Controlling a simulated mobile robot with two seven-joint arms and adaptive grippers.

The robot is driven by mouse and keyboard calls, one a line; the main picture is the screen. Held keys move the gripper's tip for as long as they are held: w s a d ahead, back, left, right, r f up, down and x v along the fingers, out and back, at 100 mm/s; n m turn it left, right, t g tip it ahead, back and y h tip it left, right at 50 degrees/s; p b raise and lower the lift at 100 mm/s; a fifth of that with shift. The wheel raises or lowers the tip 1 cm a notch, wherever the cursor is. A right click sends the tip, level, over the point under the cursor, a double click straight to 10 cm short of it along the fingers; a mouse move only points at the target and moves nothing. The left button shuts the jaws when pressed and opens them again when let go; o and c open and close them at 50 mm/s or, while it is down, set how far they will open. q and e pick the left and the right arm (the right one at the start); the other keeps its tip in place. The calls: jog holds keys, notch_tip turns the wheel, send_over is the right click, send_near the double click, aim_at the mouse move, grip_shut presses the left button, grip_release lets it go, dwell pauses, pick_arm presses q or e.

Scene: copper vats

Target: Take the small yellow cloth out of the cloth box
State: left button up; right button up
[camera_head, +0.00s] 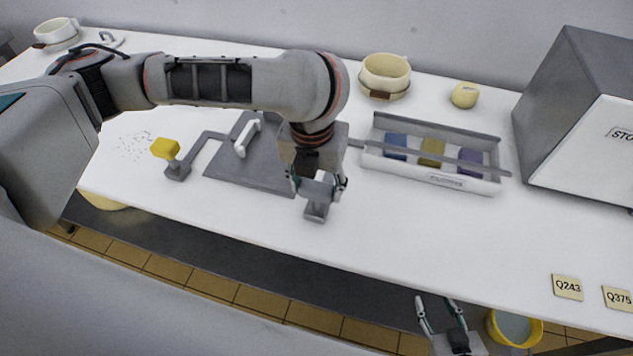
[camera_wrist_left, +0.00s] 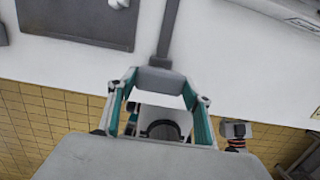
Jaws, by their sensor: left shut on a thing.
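The cloth box (camera_head: 478,187) is a shallow grey open tray on the white counter, right of centre. Three folded cloths lie in it: blue (camera_head: 395,145), yellow (camera_head: 431,148) in the middle, and purple (camera_head: 470,160). A long grey bar (camera_head: 490,171) crosses in front of or over the cloths. My left gripper (camera_head: 318,190) is left of the box, pointing down, shut on a grey block (camera_head: 316,212) near the counter's front edge. The block and an attached grey bar also show in the left wrist view (camera_wrist_left: 160,80). My right gripper (camera_head: 438,312) is open and empty below the front edge.
A yellow knob (camera_head: 165,148) on a grey bracket and a dark grey plate with a white handle (camera_head: 247,138) are at left. A cream pot (camera_head: 385,75) and yellow cup (camera_head: 465,95) stand behind. A large grey box (camera_head: 570,110) stands right. The front right counter is mostly clear.

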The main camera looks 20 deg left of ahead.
aim_at(316, 196)
pick_arm(q)
jog(key=shift+f, duration=1.7)
